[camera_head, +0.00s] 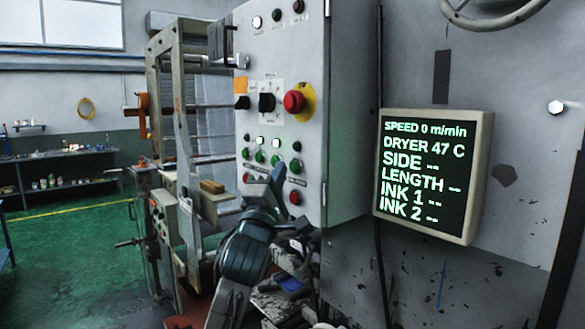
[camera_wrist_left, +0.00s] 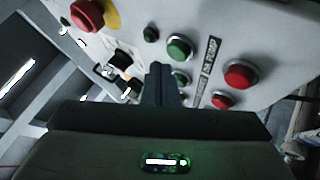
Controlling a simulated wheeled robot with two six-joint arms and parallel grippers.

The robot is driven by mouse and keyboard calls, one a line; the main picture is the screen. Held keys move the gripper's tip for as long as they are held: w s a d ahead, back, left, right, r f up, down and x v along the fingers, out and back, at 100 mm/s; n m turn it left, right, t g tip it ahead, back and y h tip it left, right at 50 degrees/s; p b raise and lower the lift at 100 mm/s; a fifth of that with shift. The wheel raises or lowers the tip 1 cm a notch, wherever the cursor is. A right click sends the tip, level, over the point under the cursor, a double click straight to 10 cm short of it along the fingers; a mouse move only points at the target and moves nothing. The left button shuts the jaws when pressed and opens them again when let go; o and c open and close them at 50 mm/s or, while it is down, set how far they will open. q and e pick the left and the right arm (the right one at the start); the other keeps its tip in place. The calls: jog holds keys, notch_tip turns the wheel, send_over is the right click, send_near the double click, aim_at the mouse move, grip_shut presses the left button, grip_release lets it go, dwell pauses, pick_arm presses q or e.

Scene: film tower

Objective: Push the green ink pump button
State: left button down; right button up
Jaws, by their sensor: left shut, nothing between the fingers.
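The green ink pump button (camera_head: 295,166) is in the right column of the grey control panel (camera_head: 345,120), above a dark label and a red button (camera_head: 295,197). In the left wrist view the green button (camera_wrist_left: 179,48) sits beside the label reading INK PUMP (camera_wrist_left: 212,56), with the red button (camera_wrist_left: 240,75) on the label's other side. My left gripper (camera_head: 278,172) is shut and empty, just left of the green button in the head view. Its fingertips (camera_wrist_left: 158,68) also show in the wrist view, beside the button. I cannot tell whether they touch the panel. My right gripper is out of view.
A second green button (camera_wrist_left: 180,78) lies close to my fingertips. A red mushroom button (camera_head: 294,102) and a black selector knob (camera_head: 267,103) are higher on the panel. A lit display (camera_head: 480,180) hangs at right, reading speed 0 and dryer 47 C.

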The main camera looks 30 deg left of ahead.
pick_arm(q)
jog(key=shift+w, duration=0.15)
dwell(0.4)
jog(key=shift+w+d, duration=0.2)
jog(key=shift+w, duration=0.1)
jog(key=shift+w+d+b, duration=0.1)
jog(key=shift+w+b, duration=0.25)
jog(key=shift+w, duration=0.05)
dwell(0.8)
jog(key=shift+s, duration=0.2)
jog(key=shift+s+a+b, duration=0.3)
jog(key=shift+s+b, duration=0.1)
jog(key=shift+s, duration=0.2)
jog(key=s, duration=0.1)
jog(key=s+a+b, duration=0.1)
jog(key=s, duration=0.1)
jog(key=s+a+b, duration=0.1)
jog(key=shift+s, duration=0.3)
